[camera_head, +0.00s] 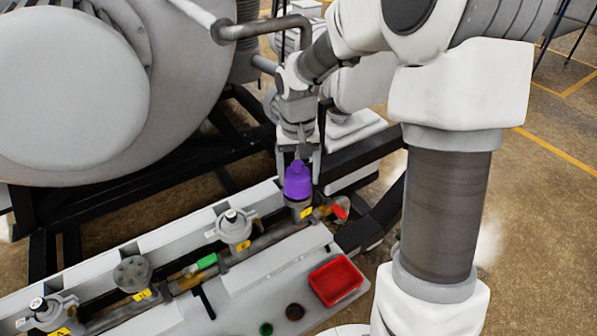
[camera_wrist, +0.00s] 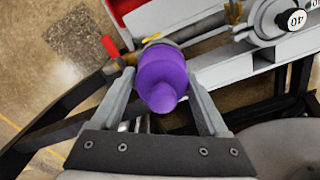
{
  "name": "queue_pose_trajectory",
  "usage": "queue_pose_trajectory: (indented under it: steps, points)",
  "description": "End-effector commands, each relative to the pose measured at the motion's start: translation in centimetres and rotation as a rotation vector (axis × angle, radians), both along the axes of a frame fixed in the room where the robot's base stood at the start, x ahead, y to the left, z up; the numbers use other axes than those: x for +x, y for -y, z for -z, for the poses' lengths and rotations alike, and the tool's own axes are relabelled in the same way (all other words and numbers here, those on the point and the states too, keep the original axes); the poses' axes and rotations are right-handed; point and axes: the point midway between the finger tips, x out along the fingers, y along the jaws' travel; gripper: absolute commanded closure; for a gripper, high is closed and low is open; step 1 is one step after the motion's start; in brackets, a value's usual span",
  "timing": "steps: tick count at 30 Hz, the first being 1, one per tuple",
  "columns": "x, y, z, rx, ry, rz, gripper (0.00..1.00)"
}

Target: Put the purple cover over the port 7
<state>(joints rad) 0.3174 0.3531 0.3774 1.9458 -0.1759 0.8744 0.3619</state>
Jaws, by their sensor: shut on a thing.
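My gripper (camera_head: 299,170) points down and is shut on the purple cover (camera_head: 298,182), with one finger on each side of it. In the wrist view, the purple cover (camera_wrist: 161,76) sits between the fingers (camera_wrist: 163,98) with its narrow knob toward the camera. The cover is upright, directly over a grey fitting (camera_head: 298,203) with a yellow label (camera_head: 307,212) at the right end of the pipe. The label is too small to read, so I cannot tell its number. The cover hides the fitting's top, and I cannot tell whether it is fully seated.
A red valve handle (camera_head: 339,211) is close right of the fitting. Other fittings (camera_head: 234,229) and a green handle (camera_head: 207,261) line the pipe to the left. A red tray (camera_head: 336,280) is on the bench in front. A bent pipe (camera_head: 262,29) is behind my wrist.

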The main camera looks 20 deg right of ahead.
Motion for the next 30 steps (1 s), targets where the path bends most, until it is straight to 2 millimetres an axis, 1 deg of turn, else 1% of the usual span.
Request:
queue_pose_trajectory:
  steps: [1, 4, 29, 30]
  points:
    - [0.00, -0.03, 0.37, 0.000, 0.000, -0.001, 0.77]
    - [-0.01, -0.04, 0.56, 0.000, 0.000, -0.001, 0.77]
    - [-0.02, -0.01, 0.98, 0.000, -0.001, 0.000, 0.77]
    - [-0.02, -0.01, 0.98, 0.000, -0.001, 0.000, 0.21]
